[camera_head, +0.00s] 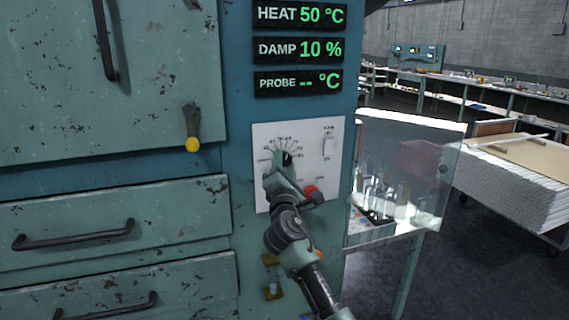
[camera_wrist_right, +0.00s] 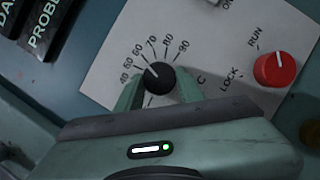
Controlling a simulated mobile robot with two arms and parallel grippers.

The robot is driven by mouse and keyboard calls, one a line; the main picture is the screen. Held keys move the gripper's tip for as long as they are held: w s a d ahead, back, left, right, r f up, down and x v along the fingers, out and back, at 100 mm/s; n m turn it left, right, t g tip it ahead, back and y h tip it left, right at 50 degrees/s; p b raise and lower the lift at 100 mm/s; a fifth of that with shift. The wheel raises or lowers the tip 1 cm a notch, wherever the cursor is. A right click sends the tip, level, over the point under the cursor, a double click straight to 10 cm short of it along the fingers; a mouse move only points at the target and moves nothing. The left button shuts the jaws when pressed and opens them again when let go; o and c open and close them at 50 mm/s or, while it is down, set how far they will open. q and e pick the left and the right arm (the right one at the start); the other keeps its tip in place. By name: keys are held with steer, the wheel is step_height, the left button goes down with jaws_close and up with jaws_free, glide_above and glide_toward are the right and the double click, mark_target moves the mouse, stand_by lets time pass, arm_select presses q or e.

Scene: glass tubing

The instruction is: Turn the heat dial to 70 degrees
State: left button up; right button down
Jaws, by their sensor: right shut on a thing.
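The heat dial is a black knob (camera_wrist_right: 160,77) with a white pointer line, on a white panel (camera_wrist_right: 98,70) printed with numbers from 40 to 90. In the right wrist view its pointer is aimed near the 50 to 60 marks. My right gripper (camera_wrist_right: 158,92) is shut on the knob, one green finger on each side. In the head view the right gripper (camera_head: 283,162) covers most of the dial (camera_head: 288,158). The heat display (camera_head: 300,15) above reads 50 °C. My left gripper is not in view.
A red RUN/LOCK knob (camera_wrist_right: 273,69) sits beside the dial; it also shows in the head view (camera_head: 311,191). A white switch (camera_head: 329,146) is above it. A glass panel (camera_head: 440,165) stands out to the right. Drawers with black handles (camera_head: 75,236) are at left.

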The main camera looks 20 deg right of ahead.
steer(key=shift+a+r+m+g+h+p, duration=0.15)
steer(key=shift+m+g+p, duration=0.4)
steer(key=shift+m, duration=0.85)
steer(key=shift+m+g+h+p, duration=0.15)
steer(key=shift+m+g+p, duration=0.35)
steer(key=shift+m, duration=1.2)
steer(key=c, duration=0.9)
jaws_free()
steer(key=b+v, duration=0.1)
steer(key=v, duration=0.6)
steer(key=shift+s, duration=0.4)
steer(key=shift+a, duration=0.15)
